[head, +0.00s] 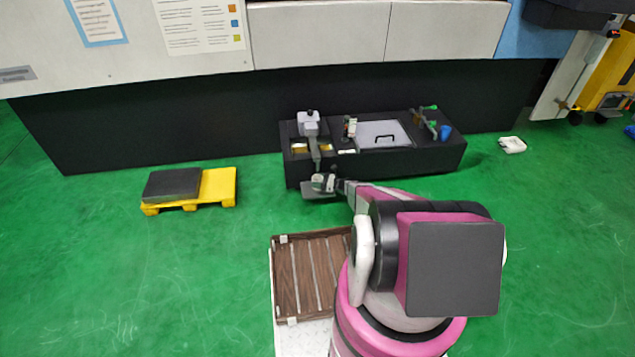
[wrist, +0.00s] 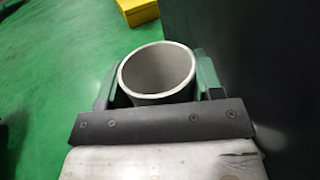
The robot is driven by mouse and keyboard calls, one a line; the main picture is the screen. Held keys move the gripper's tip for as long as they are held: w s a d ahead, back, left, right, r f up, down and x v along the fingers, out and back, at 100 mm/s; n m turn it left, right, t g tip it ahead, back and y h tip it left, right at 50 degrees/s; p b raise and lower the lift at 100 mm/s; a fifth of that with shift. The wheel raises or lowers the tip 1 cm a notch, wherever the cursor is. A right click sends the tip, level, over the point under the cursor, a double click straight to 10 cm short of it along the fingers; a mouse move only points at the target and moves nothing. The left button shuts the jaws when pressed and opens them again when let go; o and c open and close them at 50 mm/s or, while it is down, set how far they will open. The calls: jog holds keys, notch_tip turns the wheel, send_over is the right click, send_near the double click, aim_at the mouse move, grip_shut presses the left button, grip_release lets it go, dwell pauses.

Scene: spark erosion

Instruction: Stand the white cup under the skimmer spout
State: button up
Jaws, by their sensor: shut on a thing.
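The white cup (wrist: 158,76) fills the middle of the wrist view, its round mouth facing the camera and its inside looking empty. My gripper (wrist: 155,88) is shut on it, with one finger on each side. In the head view my gripper (head: 326,183) is at the front left of the low black tank, just below the skimmer spout (head: 316,155). The skimmer (head: 308,123) is a grey unit on the tank's left end. A dark grey ledge (head: 316,192) shows at the gripper. I cannot tell whether the cup touches it.
The black tank (head: 430,160) carries a lid with a handle (head: 385,135), small fittings and a blue cup (head: 446,132). A yellow pallet with a dark slab (head: 222,187) lies to the left. A slatted wooden tray (head: 298,275) is near me. Green floor is clear between them.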

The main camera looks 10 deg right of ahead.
jog(key=shift+f, duration=0.15)
jog(key=o, duration=0.9)
